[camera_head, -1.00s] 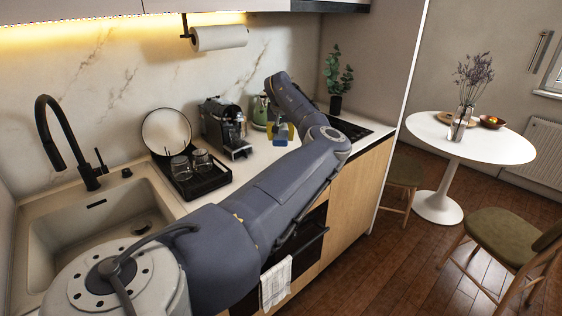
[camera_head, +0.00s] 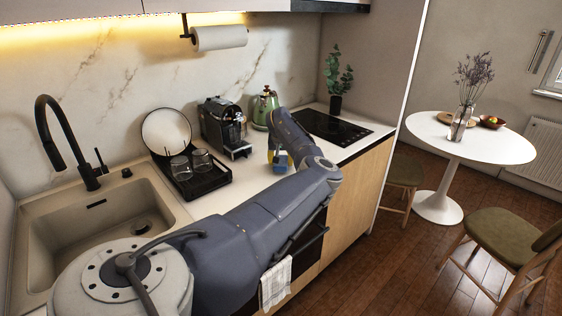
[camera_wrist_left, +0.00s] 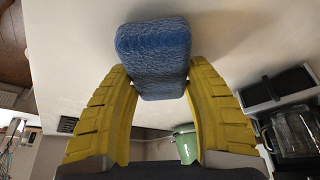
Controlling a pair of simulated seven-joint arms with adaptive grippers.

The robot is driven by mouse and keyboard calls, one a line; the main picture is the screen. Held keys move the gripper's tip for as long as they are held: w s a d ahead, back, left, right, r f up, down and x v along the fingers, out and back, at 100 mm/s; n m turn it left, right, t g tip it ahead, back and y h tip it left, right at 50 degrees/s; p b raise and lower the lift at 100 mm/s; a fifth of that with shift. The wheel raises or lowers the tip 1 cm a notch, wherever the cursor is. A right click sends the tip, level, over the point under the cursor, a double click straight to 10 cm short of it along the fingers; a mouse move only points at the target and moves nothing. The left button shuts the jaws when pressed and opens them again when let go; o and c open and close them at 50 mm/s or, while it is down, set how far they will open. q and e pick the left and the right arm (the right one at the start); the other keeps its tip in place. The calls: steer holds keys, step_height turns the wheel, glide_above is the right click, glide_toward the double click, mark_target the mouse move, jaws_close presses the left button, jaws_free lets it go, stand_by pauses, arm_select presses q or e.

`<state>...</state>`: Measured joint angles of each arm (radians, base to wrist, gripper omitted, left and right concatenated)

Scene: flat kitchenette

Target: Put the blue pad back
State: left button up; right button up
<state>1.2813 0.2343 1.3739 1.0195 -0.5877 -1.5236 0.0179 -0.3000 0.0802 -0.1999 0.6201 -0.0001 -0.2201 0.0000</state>
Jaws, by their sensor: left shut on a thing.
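The blue pad (camera_wrist_left: 153,55) is a textured, rounded block, held between the two yellow fingers of my left gripper (camera_wrist_left: 155,88) in the left wrist view. In the head view the pad (camera_head: 281,164) shows as a small blue patch beside my left gripper (camera_head: 275,157), over the counter (camera_head: 238,186) to the right of the coffee machine. My arm hides part of the gripper there. The pad is close to the pale counter surface; I cannot tell whether it touches. My right gripper is in neither view.
A black tray (camera_head: 203,187) with two glasses and the coffee machine (camera_head: 222,128) stand left of the gripper. The green kettle (camera_head: 264,108) stands behind it, and the black hob (camera_head: 330,127) lies to the right. The sink (camera_head: 100,222) is at the left.

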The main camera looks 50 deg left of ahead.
mark_target(281, 165)
arm_select(q)
steer(key=shift+f, duration=0.65)
steer(key=o, duration=1)
steer(key=v, duration=1.2)
